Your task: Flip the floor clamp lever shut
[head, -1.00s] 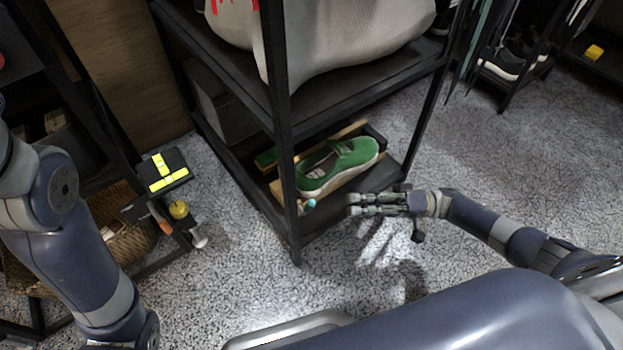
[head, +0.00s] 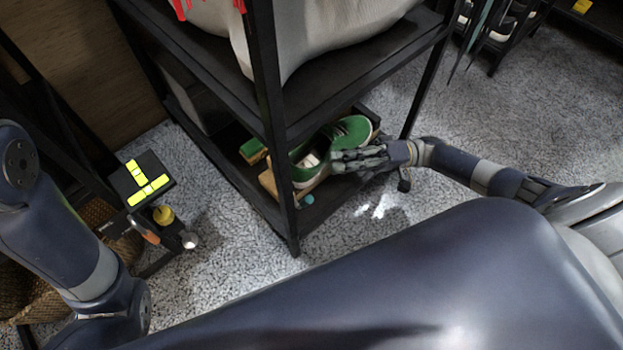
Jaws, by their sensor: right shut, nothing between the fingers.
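A green sneaker (head: 352,130) with a white sole lies in a wooden holder (head: 268,184) on the bottom shelf of the black rack. A small teal knob (head: 308,199) shows at the front of the holder, next to the front rack post; it may be the lever's end, but I cannot make out the rest of the clamp or lever. My right gripper (head: 338,161) is shut and empty, reaching in from the right in front of the sneaker and covering part of it. Its fingertips are above and right of the knob, apart from it. My left gripper is out of view.
The black rack's front post (head: 272,120) stands just left of the sneaker, with a middle shelf (head: 350,85) above. A black box with yellow strips (head: 140,182), a yellow-topped item (head: 163,214) and a wicker basket (head: 30,262) are at left.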

